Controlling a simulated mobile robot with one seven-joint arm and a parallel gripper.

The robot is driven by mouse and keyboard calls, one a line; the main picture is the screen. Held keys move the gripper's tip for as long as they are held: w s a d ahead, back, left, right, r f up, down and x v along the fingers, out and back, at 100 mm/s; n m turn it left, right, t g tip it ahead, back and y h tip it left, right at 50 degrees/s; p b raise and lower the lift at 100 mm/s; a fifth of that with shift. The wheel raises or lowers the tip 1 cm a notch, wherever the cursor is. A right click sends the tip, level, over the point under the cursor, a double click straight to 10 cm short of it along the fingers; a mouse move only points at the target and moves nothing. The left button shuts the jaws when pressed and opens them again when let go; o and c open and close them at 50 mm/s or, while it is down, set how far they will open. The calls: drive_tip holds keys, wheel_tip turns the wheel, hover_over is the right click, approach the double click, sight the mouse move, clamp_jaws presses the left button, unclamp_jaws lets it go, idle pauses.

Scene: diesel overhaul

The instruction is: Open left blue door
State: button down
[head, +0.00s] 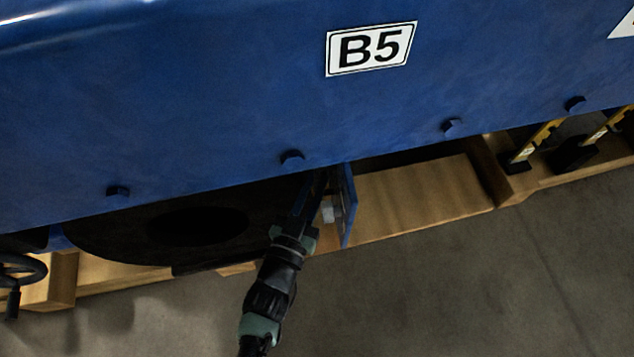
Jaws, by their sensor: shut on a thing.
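A narrow blue panel (348,205), seen nearly edge-on, hangs below the lower edge of the big blue housing; it looks like the left blue door, standing partly open. My gripper (318,188) reaches up from below, just left of this panel, with a small light-coloured part between them. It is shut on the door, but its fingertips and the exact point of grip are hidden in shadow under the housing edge.
The blue housing (230,90) with a B5 label (371,48) and bolts fills the top. A dark round disc (110,235) lies left of my arm. A handwheel (20,268) is at far left. Wooden pallet boards (425,200) lie below. Grey floor (450,300) is clear.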

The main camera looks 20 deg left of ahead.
drive_tip(key=shift+a, duration=0.35)
drive_tip(key=c, duration=0.8)
unclamp_jaws()
drive_tip(key=shift+c, duration=0.2)
drive_tip(key=s+p, duration=0.1)
drive_tip(key=s, duration=1.2)
drive_tip(key=shift+d, duration=0.4)
